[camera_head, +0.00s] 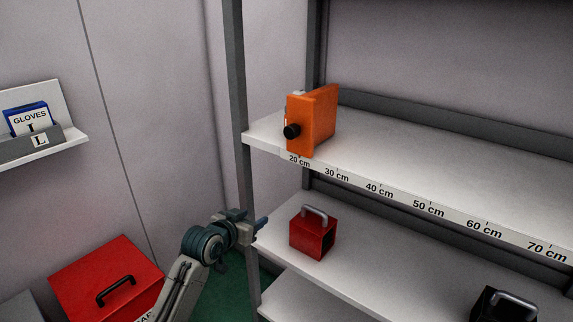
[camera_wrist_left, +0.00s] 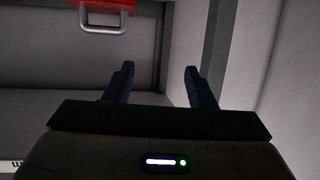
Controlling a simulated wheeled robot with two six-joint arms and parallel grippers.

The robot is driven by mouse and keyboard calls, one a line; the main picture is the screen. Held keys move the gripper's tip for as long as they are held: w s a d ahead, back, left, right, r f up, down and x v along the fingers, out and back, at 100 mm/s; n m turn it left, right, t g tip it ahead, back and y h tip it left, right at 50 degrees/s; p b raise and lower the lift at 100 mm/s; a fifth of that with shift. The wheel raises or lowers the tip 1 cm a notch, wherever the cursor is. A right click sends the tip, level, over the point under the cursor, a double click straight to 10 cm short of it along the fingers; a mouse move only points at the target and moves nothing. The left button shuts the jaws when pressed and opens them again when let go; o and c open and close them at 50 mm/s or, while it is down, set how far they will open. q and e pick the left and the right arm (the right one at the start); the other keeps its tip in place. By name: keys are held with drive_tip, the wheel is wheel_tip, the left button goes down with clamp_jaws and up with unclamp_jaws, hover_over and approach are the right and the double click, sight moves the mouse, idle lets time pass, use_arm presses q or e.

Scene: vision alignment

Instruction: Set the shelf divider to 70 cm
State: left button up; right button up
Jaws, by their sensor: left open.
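The shelf divider (camera_head: 315,118) is an orange upright plate with a black knob (camera_head: 291,131) on its front. It stands at the left end of the upper shelf, at about the 20 cm mark of the scale strip (camera_head: 405,201). The 70 cm mark (camera_head: 547,250) is at the far right of the strip. My left gripper (camera_head: 262,222) is in front of the shelf's left post, below and left of the divider, apart from it. In the left wrist view its two fingers (camera_wrist_left: 160,88) are spread with nothing between them. My right gripper is not in view.
A red box with a grey handle (camera_head: 313,234) stands on the lower shelf; a black box (camera_head: 503,306) is further right. A red case (camera_head: 106,282) is at lower left. The upper shelf right of the divider is clear.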

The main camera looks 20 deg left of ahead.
use_arm(q)
drive_tip(key=s+d+r+m+t+h, duration=0.1)
drive_tip(key=s+d+r, duration=0.1)
drive_tip(key=r, duration=0.7)
drive_tip(key=s+d+r+m+t+h, duration=0.1)
drive_tip(key=s+d+r, duration=0.15)
drive_tip(key=r, duration=0.65)
drive_tip(key=m+t+h+p, duration=0.1)
drive_tip(key=m+h+p, duration=0.1)
approach(289, 133)
drive_tip(key=p+x, duration=0.2)
drive_tip(key=x, duration=0.6)
drive_tip(key=shift+w+d+r+p, duration=0.1)
drive_tip(key=shift+w+r+p, duration=0.05)
drive_tip(key=shift+w+p, duration=0.2)
drive_tip(key=shift+w, duration=0.3)
drive_tip(key=shift+w+d, duration=0.1)
drive_tip(key=shift+d, duration=0.05)
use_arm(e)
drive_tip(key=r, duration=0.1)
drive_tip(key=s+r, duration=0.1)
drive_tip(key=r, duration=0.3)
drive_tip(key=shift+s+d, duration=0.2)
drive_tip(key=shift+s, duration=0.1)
use_arm(q)
drive_tip(key=shift+c, duration=0.2)
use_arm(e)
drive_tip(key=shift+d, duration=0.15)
use_arm(q)
clamp_jaws()
